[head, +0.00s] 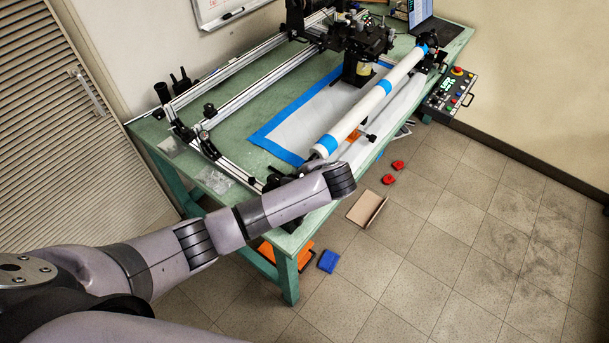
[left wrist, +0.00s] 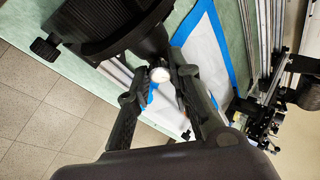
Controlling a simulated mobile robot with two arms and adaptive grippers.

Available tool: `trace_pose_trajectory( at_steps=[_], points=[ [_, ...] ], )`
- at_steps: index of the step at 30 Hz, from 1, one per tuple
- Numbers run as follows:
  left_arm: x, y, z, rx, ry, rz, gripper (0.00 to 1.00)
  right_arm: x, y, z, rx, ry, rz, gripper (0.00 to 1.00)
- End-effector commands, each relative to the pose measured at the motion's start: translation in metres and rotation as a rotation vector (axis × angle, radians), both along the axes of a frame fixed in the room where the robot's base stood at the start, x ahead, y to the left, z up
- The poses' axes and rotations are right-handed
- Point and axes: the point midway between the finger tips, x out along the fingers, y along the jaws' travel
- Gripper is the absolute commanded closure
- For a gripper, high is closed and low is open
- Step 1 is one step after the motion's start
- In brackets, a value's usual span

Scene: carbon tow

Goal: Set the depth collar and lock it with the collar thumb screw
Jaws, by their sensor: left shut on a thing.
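The long white tube (head: 374,102) with blue bands lies along the table's right side. Its near end is at my left wrist. My left gripper (left wrist: 158,84) is hidden behind my wrist in the head view. In the left wrist view its two dark fingers close on a small pale round part (left wrist: 160,75); I cannot tell whether this is the collar thumb screw. A large black ribbed cylinder (left wrist: 105,25) is beside the fingers. A black knob (left wrist: 45,48) sticks out at the left. I cannot make out the depth collar for certain. My right gripper is not in view.
The green table (head: 240,155) carries metal rails (head: 225,75), a blue-taped white sheet (head: 290,122) and a black carriage (head: 362,38). A laptop (head: 420,15) and control box (head: 450,92) are at the far end. Red pieces (head: 390,179), a cardboard tray (head: 367,208) and a blue block (head: 327,261) lie on the floor.

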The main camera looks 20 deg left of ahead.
Motion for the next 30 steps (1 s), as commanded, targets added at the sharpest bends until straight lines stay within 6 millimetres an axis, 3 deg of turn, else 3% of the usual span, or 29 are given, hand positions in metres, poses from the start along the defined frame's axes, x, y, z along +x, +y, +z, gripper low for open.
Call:
trace_pose_trajectory(
  at_steps=[16, 30],
  points=[
    [0.0002, 0.0002, 0.0003, 0.014, 0.042, -0.044, 1.0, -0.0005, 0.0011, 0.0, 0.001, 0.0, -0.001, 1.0],
    [0.0027, 0.0014, 0.0023, 0.106, 0.294, -0.311, 1.0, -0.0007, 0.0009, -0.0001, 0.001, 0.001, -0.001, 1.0]
  ],
)
